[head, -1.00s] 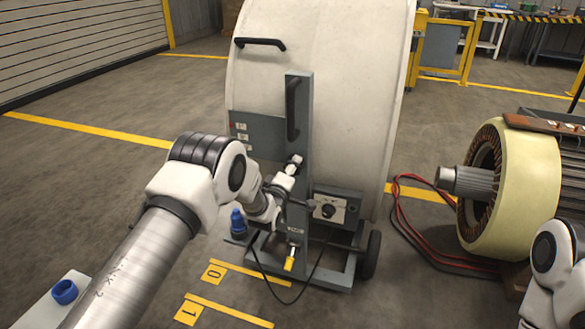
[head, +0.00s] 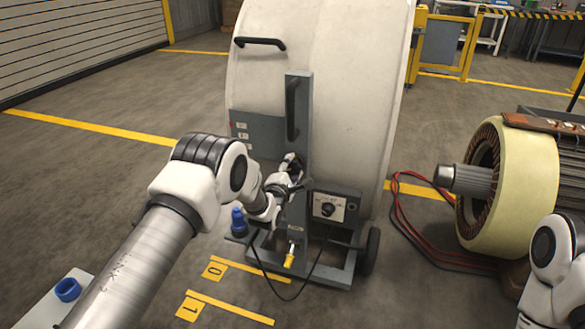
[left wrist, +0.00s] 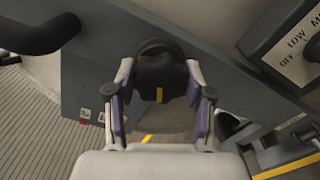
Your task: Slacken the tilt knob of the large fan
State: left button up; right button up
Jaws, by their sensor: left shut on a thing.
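The large fan (head: 345,90) is a big off-white drum on a grey wheeled stand. Its tilt knob (left wrist: 158,72) is black with a yellow mark, and sits on the grey upright (left wrist: 215,75). My left gripper (left wrist: 160,80) is shut on the knob, one purple-padded finger on each side. In the head view my left gripper (head: 289,168) is at the upright, and the knob is mostly hidden behind it. My right arm shows at the right edge; its gripper is out of view.
A speed control box (head: 331,207) is right of the upright, close to my gripper. A yellow-ended pedal (head: 289,260) and a black cable (head: 262,272) are below. A motor with a cream housing (head: 530,185) stands right. Floor left of the fan is mostly clear.

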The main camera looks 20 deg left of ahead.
dwell(0.3)
pick_arm(q)
jog(key=o, duration=1.2)
jog(key=s, duration=1.2)
jog(key=shift+a, duration=0.25)
